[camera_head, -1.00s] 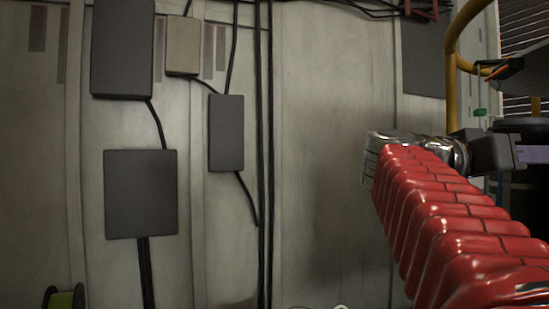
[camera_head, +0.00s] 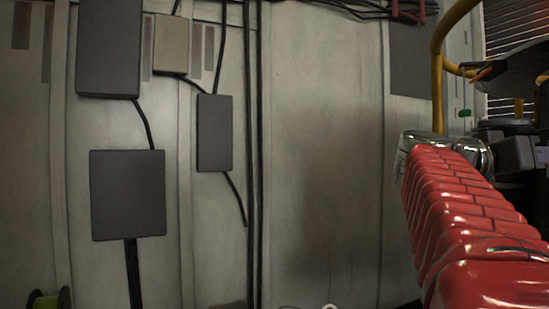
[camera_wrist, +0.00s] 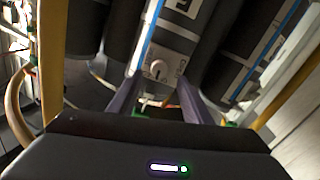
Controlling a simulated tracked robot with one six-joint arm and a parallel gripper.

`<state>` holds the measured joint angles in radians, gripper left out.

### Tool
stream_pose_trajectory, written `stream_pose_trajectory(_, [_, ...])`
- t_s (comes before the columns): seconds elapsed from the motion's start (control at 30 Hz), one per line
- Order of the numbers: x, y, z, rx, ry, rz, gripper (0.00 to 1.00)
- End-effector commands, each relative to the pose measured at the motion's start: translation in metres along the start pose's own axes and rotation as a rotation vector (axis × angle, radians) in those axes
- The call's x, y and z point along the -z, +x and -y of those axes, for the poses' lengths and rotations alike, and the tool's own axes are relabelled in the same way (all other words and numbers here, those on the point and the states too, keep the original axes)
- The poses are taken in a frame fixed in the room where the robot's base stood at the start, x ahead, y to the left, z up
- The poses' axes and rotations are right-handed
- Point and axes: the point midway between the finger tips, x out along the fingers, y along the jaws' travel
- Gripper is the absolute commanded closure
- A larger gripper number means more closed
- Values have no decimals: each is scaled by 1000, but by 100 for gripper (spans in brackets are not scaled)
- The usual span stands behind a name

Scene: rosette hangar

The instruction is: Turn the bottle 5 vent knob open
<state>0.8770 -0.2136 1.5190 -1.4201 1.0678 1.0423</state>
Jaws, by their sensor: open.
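I cannot read a bottle number. My gripper (camera_wrist: 159,84) is open, its two purple-grey fingers pointing toward the panel. The knob shows between the fingertips, apart from them as far as I can tell; the exact gap is unclear. In the head view my red-sleeved arm reaches to the right; the knob does not show there.
A yellow pipe frame (camera_head: 438,80) rises at the right in the head view. Yellow rails also flank the cylinders in the wrist view (camera_wrist: 52,60). Dark boxes (camera_head: 127,195) and cables are on the grey wall (camera_head: 320,150).

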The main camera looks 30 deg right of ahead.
Motion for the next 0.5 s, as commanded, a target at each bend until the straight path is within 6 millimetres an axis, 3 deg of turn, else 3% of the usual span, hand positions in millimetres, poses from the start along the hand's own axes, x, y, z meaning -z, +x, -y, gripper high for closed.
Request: stream_pose_trajectory(0.5, [0, 59, -1, -2, 0, 0, 55])
